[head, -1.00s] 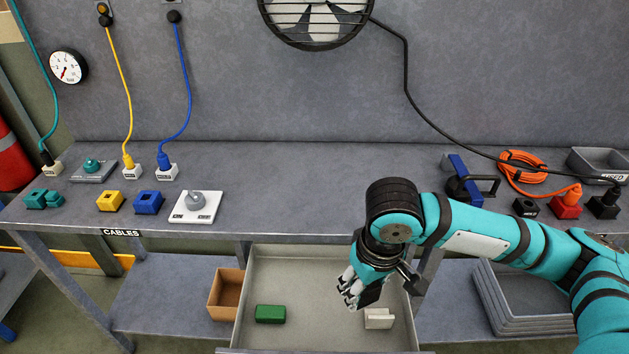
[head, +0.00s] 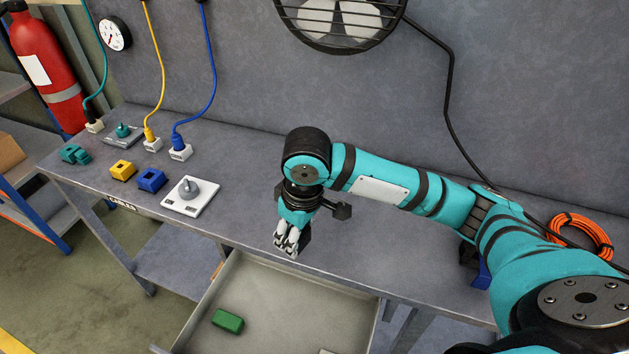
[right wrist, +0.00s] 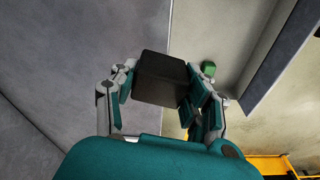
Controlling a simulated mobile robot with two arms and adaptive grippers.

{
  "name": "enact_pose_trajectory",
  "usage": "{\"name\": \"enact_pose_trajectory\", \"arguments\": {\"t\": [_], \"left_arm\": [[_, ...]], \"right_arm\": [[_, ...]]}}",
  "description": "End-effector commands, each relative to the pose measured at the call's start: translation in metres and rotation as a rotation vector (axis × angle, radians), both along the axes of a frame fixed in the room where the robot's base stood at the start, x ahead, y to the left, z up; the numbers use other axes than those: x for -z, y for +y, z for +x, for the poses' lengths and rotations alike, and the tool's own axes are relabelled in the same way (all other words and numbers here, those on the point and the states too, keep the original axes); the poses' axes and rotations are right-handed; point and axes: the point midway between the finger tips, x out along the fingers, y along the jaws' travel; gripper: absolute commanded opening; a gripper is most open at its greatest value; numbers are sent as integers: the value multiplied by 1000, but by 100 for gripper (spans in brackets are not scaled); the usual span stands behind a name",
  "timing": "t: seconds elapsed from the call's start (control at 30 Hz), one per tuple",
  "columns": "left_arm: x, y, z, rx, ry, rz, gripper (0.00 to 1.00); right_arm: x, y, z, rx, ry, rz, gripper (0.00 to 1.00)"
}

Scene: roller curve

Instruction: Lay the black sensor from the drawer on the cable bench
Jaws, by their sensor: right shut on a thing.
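The black sensor (right wrist: 162,80) is a dark block between the fingers of my right gripper (right wrist: 160,95) in the right wrist view. My right gripper (head: 287,246) is shut on it, above the front edge of the bench (head: 245,228). In the head view the sensor is mostly hidden behind the fingers. The open drawer (head: 290,300) below holds a green block (head: 228,320) and the edge of a pale thing. The CABLES label (head: 122,206) is on the bench's front edge at the left. My left gripper is not in view.
On the bench's left stand a white plate with a grey knob (head: 190,195), a blue block (head: 151,180), a yellow block (head: 123,170) and teal blocks (head: 75,154). Plugged cables rise behind them. An orange cable coil (head: 582,235) lies at right. Bench between plate and arm is bare.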

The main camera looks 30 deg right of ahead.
Motion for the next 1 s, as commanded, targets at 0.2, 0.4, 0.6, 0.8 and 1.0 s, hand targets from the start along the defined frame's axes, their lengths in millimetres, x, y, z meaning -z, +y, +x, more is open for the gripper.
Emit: {"name": "enact_pose_trajectory", "arguments": {"t": [0.2, 0.4, 0.6, 0.8, 1.0], "left_arm": [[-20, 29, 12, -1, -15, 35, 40], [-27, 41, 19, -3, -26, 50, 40], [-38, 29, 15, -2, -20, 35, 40], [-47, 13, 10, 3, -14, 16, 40], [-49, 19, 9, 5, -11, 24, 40]], "right_arm": [[2, 4, 23, -207, 8, -1, 14], [6, -18, 45, -239, 9, -7, 14], [10, -57, 83, -237, 8, -6, 14], [15, -90, 116, -239, 9, -4, 14], [19, -105, 130, -244, 8, -4, 14]]}}
